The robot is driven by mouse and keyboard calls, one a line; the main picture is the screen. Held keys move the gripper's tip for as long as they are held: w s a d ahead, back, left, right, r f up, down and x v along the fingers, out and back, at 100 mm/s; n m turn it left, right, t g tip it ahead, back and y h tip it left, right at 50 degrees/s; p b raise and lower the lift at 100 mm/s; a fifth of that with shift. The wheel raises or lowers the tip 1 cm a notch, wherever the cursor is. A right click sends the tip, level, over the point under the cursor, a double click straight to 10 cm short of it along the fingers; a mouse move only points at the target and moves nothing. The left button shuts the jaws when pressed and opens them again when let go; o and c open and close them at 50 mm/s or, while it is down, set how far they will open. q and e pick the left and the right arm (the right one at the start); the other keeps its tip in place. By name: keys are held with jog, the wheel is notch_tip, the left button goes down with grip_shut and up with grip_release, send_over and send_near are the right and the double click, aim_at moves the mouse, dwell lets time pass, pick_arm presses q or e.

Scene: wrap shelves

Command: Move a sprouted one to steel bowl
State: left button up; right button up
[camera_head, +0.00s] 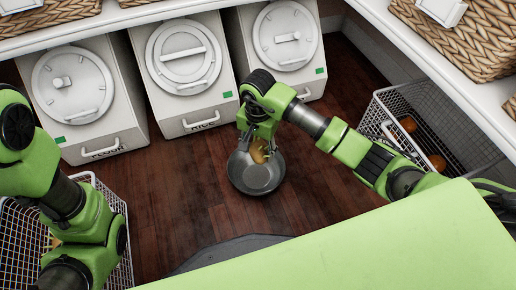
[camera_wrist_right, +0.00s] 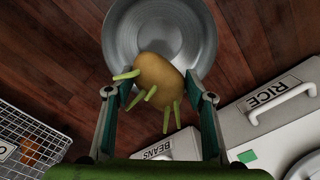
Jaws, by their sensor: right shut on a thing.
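A steel bowl (camera_head: 256,178) stands on the wood floor in front of the bins; it also shows in the right wrist view (camera_wrist_right: 190,30). My right gripper (camera_head: 259,150) is over the bowl's far side, shut on a sprouted potato (camera_wrist_right: 158,75). The potato is yellow-brown with several green sprouts and shows in the head view too (camera_head: 259,151). It overlaps the bowl's near edge in the right wrist view; I cannot tell its exact height above the bowl. My left arm comes in at the left of the head view, but its gripper is out of view.
White bins stand at the back, including FLOUR (camera_head: 75,98) and RICE (camera_head: 188,70). A wire basket (camera_head: 432,125) with orange-brown round things stands at right, another wire basket (camera_head: 118,215) at left. Wicker baskets sit on shelves above. The floor around the bowl is clear.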

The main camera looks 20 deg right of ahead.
aim_at(258, 148)
jog(key=o, duration=1.3)
jog(key=shift+c, duration=0.2)
notch_tip(258, 148, up, 12)
